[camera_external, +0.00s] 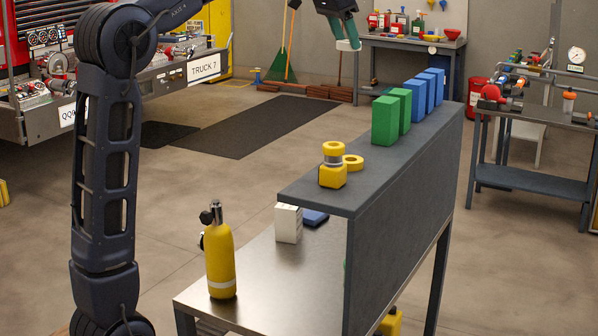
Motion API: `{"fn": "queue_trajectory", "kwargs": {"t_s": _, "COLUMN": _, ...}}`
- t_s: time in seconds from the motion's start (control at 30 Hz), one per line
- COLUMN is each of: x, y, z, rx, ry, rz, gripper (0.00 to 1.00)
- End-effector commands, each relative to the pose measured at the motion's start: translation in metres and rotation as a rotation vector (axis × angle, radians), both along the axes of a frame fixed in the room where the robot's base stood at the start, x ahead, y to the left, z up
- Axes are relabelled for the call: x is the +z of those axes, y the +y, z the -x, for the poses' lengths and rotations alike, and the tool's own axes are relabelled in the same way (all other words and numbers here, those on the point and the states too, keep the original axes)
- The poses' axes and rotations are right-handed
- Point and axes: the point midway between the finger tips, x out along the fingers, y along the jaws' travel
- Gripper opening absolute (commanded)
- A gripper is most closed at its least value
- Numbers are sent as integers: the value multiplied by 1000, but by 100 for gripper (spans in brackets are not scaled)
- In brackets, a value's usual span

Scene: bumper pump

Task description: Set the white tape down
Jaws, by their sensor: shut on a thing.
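My gripper (346,36) is at the top of the external view, high in the air, with its teal fingers pointing down. It is shut on a small white thing at its fingertips, which looks like the white tape (348,45); only part of it shows. It is apart from every surface. The dark grey raised shelf (320,196) lies below and nearer the camera. On its near end are a yellow tape roll (353,162) lying flat and a yellow block with a grey piece and a yellow ring on top (333,172).
Green boxes (385,121) and blue boxes (418,100) stand in a row along the shelf's far part. On the metal table (265,270) below are a yellow cylinder (220,262), a white box (288,223) and a blue item (315,217). The shelf top between the yellow roll and green boxes is bare.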

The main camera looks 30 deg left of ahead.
Motion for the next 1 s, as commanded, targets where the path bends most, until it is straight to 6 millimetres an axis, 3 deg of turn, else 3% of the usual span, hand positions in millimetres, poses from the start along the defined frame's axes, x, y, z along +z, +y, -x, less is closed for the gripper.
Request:
{"fn": "queue_trajectory", "kwargs": {"t_s": 0.5, "x": 1, "y": 107, "z": 45, "rx": 462, "ry": -8, "rz": 1, "gripper": 27}}
{"fn": "queue_trajectory", "kwargs": {"t_s": 0.7, "x": -1, "y": 139, "z": 61, "rx": 602, "ry": -14, "rz": 11, "gripper": 27}}
{"fn": "queue_trajectory", "kwargs": {"t_s": 1.0, "x": -62, "y": 139, "z": 61, "rx": 603, "ry": -12, "rz": 10, "gripper": 27}}
